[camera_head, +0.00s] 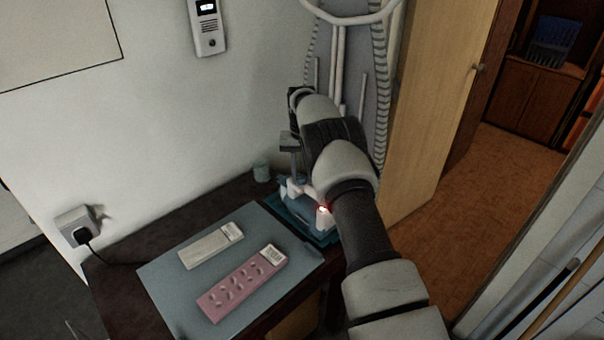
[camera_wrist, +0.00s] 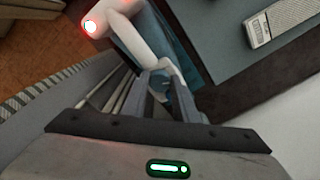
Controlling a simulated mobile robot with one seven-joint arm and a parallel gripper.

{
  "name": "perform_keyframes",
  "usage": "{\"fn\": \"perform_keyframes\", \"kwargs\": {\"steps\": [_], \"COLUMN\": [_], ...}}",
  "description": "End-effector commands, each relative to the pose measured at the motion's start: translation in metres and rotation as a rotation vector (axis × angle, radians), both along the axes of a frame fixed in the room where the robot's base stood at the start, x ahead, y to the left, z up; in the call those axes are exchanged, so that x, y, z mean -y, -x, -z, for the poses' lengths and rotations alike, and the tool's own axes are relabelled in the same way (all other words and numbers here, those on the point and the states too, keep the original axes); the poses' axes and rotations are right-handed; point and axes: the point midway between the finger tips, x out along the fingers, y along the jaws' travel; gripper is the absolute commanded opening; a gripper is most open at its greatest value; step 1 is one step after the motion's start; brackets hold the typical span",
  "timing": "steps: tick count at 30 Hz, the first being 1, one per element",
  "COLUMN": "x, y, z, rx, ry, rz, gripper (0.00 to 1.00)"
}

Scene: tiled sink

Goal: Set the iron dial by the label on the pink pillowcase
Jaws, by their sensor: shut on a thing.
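The pink pillowcase (camera_head: 240,286) lies folded on the blue-grey mat (camera_head: 170,275), with a small white label (camera_head: 271,256) at its upper right corner. The label is too small to read. The white iron (camera_head: 323,220) stands right of the mat on a teal surface, with a red light on it; my arm partly covers it. My gripper (camera_head: 292,172) reaches down to the iron. In the wrist view, my gripper (camera_wrist: 165,78) is shut at the end of the white iron (camera_wrist: 140,38), on what appears to be its dial; the dial's marks are hidden.
A pale folded cloth (camera_head: 205,247) with its own label lies beside the pillowcase. A small cup (camera_head: 261,171) stands at the back by the wall. A plugged socket (camera_head: 78,226) is at left. A wooden door (camera_head: 435,100) stands behind my arm at right.

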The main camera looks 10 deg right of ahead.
Motion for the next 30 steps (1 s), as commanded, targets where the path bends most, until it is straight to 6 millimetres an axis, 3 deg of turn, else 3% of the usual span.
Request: {"fn": "perform_keyframes", "kwargs": {"steps": [17, 18, 21, 30], "x": [-0.0002, -0.0002, -0.0002, -0.0001], "y": [-0.0009, -0.0009, -0.0007, -0.0003], "z": [-0.0014, -0.0014, -0.0012, -0.0015], "rx": [0.003, 0.003, 0.002, 0.001], "ry": [0.000, 0.000, 0.000, 0.000], "rz": [0.033, 0.033, 0.033, 0.033], "gripper": [0.04, 0.30, 0.45, 0.45]}}
